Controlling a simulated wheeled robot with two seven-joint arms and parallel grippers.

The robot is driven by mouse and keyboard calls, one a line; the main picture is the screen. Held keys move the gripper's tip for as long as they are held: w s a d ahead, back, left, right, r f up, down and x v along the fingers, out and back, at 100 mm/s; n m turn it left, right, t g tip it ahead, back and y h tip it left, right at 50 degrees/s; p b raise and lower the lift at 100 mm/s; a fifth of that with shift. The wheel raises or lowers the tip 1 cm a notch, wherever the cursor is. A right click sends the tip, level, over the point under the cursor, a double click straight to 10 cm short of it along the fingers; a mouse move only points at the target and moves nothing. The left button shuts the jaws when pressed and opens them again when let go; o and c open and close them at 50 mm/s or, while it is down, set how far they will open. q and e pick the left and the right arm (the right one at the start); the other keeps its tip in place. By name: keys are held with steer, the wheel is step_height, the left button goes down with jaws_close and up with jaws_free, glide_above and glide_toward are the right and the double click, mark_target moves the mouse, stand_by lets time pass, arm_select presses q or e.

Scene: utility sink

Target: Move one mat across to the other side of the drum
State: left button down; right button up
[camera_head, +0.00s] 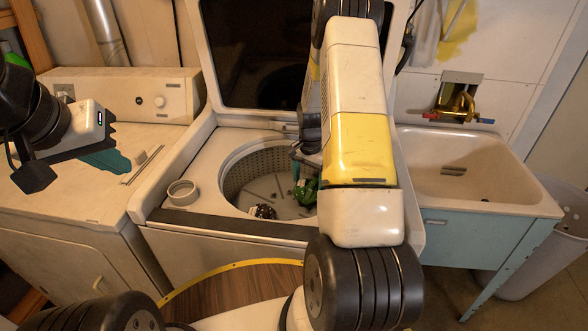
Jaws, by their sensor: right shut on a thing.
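The washer's drum (236,178) is open, a perforated metal tub with a finned floor. My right arm reaches down into it, and my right gripper (305,180) is low inside, partly hidden by my arm. It is shut on a crumpled green thing (306,193), likely a mat, at the right of the drum. A small dark, patterned bundle (264,211), perhaps another mat, lies near the front of the drum floor, apart from the green one. My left gripper (108,161) is over the white machine on the left; its teal fingers overlap, so its opening is unclear.
The washer lid (255,50) stands raised behind the drum. A pale ring-like cup (182,192) stands on the washer's left front rim. A sink (465,170) with a brass tap (458,106) is at right, beside a grey bin (535,250).

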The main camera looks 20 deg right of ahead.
steer(key=shift+w+d+f, duration=0.1)
steer(key=shift+w+d, duration=0.15)
steer(key=shift+w, duration=0.25)
steer(key=shift+w+d, duration=0.25)
steer(key=shift+w, duration=0.2)
steer(key=shift+f, duration=1.75)
steer(key=shift+f, duration=0.1)
steer(key=o, duration=1.6)
step_height(320, 180, up, 12)
step_height(320, 180, up, 13)
steer(key=n+t, duration=0.2)
steer(key=n, duration=0.1)
glide_above(309, 184)
steer(key=a, duration=0.3)
steer(key=s+a+r+n+t, duration=0.1)
steer(key=s+a+r+n, duration=0.1)
steer(key=s, duration=0.5)
steer(key=s+a+r+n+t+y, duration=0.1)
steer(key=s+a+r+n, duration=0.2)
steer(key=s+r, duration=0.4)
steer(key=s+a+r+n+t+y, duration=0.1)
steer(key=s+a+r+n+t, duration=0.1)
steer(key=s+a+r, duration=0.3)
steer(key=shift+s+r+n, duration=0.1)
steer(key=shift+s+n, duration=0.5)
steer(key=shift+s, duration=0.95)
